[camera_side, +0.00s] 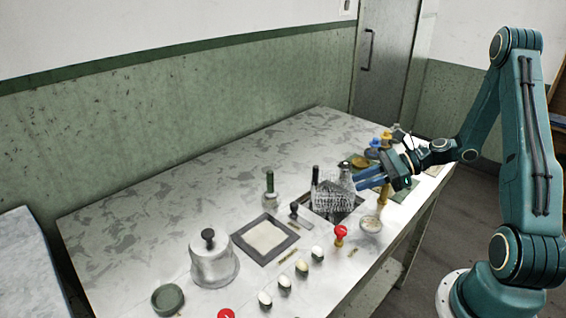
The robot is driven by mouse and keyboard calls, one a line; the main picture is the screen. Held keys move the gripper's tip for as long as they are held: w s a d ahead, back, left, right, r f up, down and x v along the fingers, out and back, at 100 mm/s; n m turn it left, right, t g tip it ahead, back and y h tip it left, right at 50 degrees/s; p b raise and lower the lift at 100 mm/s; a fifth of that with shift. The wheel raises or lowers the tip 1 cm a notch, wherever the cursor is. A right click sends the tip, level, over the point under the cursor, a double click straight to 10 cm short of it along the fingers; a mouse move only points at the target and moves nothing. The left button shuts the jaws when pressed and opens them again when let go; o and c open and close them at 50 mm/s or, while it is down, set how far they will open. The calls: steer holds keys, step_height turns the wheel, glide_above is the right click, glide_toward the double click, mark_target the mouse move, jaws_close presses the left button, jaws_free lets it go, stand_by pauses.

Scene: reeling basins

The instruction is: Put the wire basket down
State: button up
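The wire basket (333,196) is a pale mesh box at the middle right of the side view. It shows over a dark square opening (350,214) in the worktop; I cannot tell whether it rests there or hangs just above. Dark-topped upright pieces (315,177) stand at its left and right sides. My gripper (358,180) has blue fingers that point left, level with the basket's upper right side. The fingertips overlap or touch that side in the picture. I cannot tell whether they are closed on it.
A dark-framed pale square (264,255) and a metal lidded pot (214,262) are left of the basket. Coloured bottles (373,149) stand behind my gripper. The worktop's far left is clear.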

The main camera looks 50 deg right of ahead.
steer(key=s+a+r+n+g+h, duration=0.25)
steer(key=a+r+n, duration=0.2)
steer(key=n, duration=0.25)
steer(key=s+a+r+n+g+h, duration=0.1)
steer(key=a+r+n+g+h, duration=0.2)
steer(key=a+n, duration=0.4)
steer(key=s+a+r+n+t+h, duration=0.2)
steer(key=s+r+n+h, duration=0.2)
steer(key=s+r+n, duration=0.7)
steer(key=s+n, duration=0.1)
steer(key=s, duration=0.1)
steer(key=shift+s+r, duration=0.2)
steer(key=shift+s, duration=0.1)
steer(key=shift+o, duration=0.5)
steer(key=shift+w, duration=0.1)
